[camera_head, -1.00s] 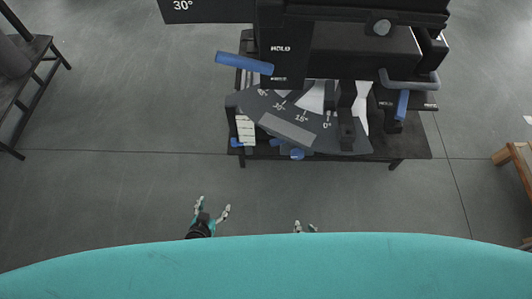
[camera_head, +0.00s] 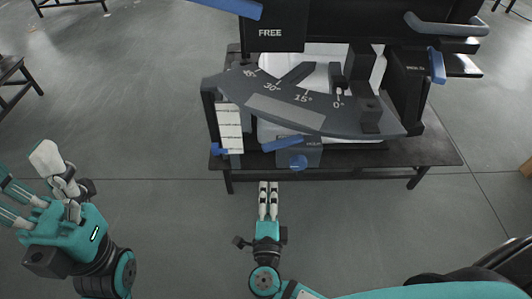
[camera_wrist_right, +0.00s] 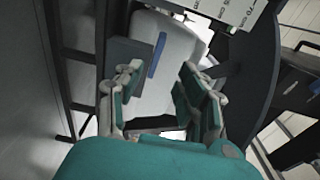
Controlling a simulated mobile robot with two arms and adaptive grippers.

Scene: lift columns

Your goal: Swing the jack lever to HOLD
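A blue lever (camera_head: 228,7) sticks out to the left beside a dark panel marked FREE, cut by the top edge of the head view. A second blue lever (camera_head: 283,144) lies on a small grey block under the angle scale; a blue bar (camera_wrist_right: 156,55) shows on a dark block in the right wrist view. I cannot tell which lever is the jack's. My right gripper (camera_head: 268,186) is empty below the bench front, apart from the levers. Its fingers (camera_wrist_right: 160,95) stand apart in the wrist view. My left gripper (camera_head: 32,180) is at the far left, fingers spread, empty, partly cut off.
The dark bench (camera_head: 440,150) carries the machine and its curved angle scale (camera_head: 345,120). A blue knob (camera_head: 298,162) sits at its front. Another blue handle (camera_head: 437,66) and a grey bar handle (camera_head: 445,27) are at the right. Floor in front is clear.

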